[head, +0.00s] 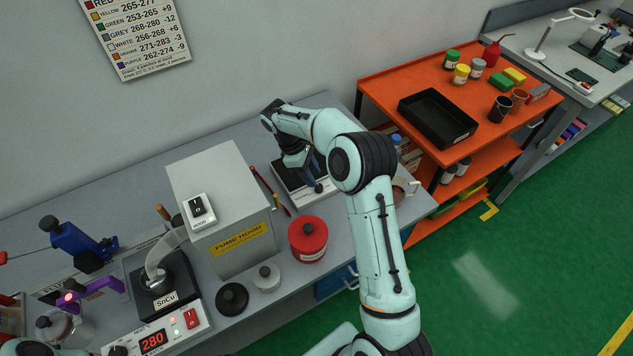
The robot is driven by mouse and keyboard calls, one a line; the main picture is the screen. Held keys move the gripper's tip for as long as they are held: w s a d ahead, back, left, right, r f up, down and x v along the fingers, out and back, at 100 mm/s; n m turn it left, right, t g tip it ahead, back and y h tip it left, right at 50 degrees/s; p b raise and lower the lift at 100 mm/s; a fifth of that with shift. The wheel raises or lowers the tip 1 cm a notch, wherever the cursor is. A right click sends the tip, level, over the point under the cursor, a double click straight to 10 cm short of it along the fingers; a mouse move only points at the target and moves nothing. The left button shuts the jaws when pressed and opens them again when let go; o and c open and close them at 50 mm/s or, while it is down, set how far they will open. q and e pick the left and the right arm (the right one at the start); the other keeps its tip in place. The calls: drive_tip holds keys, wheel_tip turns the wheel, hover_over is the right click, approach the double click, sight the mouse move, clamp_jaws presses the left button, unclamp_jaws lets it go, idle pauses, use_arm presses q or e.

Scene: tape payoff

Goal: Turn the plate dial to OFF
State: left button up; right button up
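A low white plate unit with a black top (287,176) stands on the grey bench, right of the fume hood box. My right arm reaches over it from the front right. My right gripper (314,177) points down at the unit's front part, near a small dark round knob (318,188) that looks like its dial. The fingers and wrist cover part of the unit. I cannot tell whether the fingers touch the knob or are open or shut. The dial's marking is too small to read. My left gripper is not in view.
The fume hood box (215,180) with a rocker switch stands left of the plate unit. The SnCu solder pot (165,285) has a 280 display. An orange cart (380,88) stands at right.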

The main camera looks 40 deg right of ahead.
sight(319, 186)
drive_tip(key=shift+x, duration=2.2)
drive_tip(key=shift+c, duration=0.3)
clamp_jaws()
